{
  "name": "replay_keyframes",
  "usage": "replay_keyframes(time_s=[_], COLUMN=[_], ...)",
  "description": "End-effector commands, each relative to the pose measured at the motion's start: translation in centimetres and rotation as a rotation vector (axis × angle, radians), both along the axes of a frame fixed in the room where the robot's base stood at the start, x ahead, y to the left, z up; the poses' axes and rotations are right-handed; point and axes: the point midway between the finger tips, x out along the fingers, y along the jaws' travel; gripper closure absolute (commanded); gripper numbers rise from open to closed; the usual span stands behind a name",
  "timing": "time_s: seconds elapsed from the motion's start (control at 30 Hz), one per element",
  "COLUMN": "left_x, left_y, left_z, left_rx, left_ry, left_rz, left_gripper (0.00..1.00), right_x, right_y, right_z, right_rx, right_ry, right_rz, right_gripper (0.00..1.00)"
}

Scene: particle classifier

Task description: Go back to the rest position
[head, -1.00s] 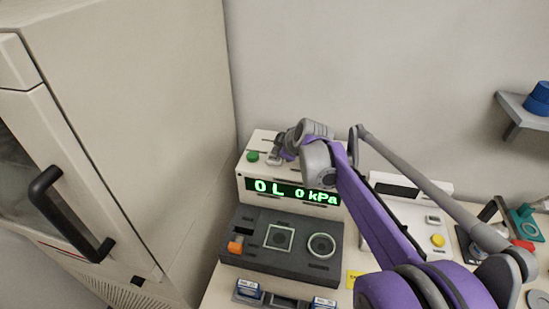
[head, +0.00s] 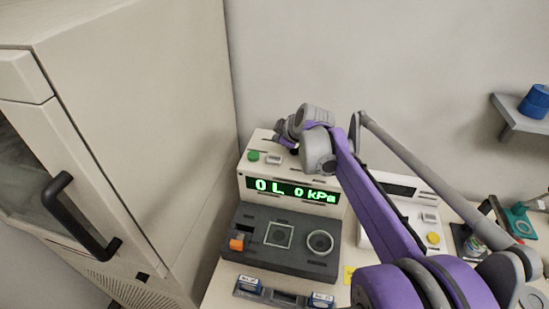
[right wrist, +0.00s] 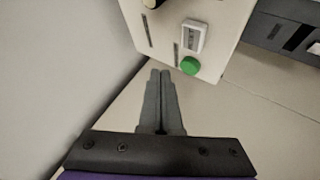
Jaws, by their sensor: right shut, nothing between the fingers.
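My right gripper (head: 282,138) is above and behind the top of the white pressure unit (head: 241,185), in the head view. Its arm reaches in from the lower right. In the right wrist view its two grey fingers (right wrist: 161,76) are together with nothing between them. They point toward the unit's top, short of the green button (right wrist: 190,66) and the white rocker switch (right wrist: 194,36). The green button (head: 253,156) and the switch (head: 274,158) also show in the head view. The display (head: 292,190) reads 0L 0 kPa. My left gripper is not in view.
A dark module (head: 277,262) with an orange switch sits in front of the unit. A tall beige cabinet (head: 150,120) with a black handle (head: 70,215) stands left. The wall is close behind. A shelf (head: 515,120) with a blue item (head: 535,101) is at the right.

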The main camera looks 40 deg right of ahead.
Motion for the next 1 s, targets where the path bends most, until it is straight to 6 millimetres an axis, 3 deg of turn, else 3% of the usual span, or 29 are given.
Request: replay_keyframes(time_s=[0.33, 0.43, 0.57, 0.7, 0.8, 0.9, 1.0], left_x=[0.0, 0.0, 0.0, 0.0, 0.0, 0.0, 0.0], left_y=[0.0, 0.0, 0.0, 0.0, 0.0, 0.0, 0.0], left_z=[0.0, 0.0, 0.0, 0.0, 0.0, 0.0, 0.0], left_rx=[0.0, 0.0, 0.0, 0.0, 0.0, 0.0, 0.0], left_ry=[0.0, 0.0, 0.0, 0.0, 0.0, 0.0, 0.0], left_rz=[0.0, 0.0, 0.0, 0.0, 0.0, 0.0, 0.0], left_gripper=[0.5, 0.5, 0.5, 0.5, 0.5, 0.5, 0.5], right_x=[0.0, -0.4, -2.5, -7.6, -11.9, -15.8, -18.7], right_y=[0.0, 1.3, 6.6, 14.6, 19.0, 21.8, 23.4], right_z=[0.0, -0.2, -1.4, -4.2, -6.7, -9.1, -11.1], right_rx=[0.0, 0.02, 0.11, 0.255, 0.347, 0.413, 0.459], right_ry=[0.0, 0.005, 0.038, 0.104, 0.15, 0.183, 0.203], right_rz=[0.0, -0.004, -0.038, -0.131, -0.217, -0.303, -0.375], right_gripper=[1.0, 1.0, 1.0, 1.0, 1.0, 1.0, 1.0])
